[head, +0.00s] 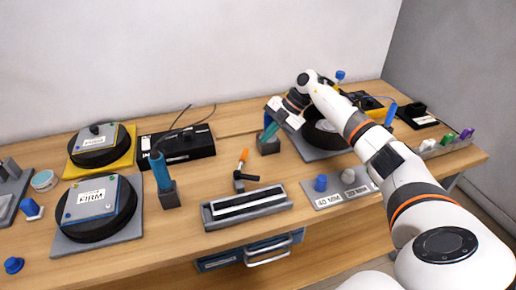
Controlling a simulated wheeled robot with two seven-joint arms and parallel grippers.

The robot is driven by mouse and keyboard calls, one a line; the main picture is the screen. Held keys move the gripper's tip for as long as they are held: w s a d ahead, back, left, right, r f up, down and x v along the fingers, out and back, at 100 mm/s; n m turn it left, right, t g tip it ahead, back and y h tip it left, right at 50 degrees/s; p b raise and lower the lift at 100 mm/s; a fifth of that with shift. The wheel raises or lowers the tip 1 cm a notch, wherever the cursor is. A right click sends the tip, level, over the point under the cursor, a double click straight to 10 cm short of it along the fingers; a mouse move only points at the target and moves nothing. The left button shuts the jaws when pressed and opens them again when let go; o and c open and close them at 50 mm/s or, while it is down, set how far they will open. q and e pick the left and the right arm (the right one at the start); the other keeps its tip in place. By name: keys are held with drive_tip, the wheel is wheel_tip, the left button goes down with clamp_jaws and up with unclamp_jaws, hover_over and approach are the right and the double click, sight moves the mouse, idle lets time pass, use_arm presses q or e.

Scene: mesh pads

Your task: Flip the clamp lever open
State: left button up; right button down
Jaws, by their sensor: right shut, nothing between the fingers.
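The clamp lever (243,157) has an orange grip and stands up, tilted slightly right, from a small dark clamp (240,181). The clamp sits just behind a long grey tray (228,220) with a black and white strip. My right gripper (270,122) is up and to the right of the lever, clear of it, and is shut with nothing in it. It is close to a teal tool in a dark holder (269,147), and partly covers it; whether they touch is unclear. My left gripper is out of view.
A blue tool (161,171) stands in a holder left of the clamp. Round black pads on plates fill the left, including a FIRM one (95,210). A black box (177,149) is behind. A 40 MM plate (338,193) with knobs lies right. A drawer (250,252) is below.

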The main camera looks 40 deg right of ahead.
drive_tip(key=v, duration=0.5)
drive_tip(key=shift+s+d+r+b, duration=0.1)
drive_tip(key=shift+d+r+b, duration=0.05)
drive_tip(key=shift+b, duration=0.15)
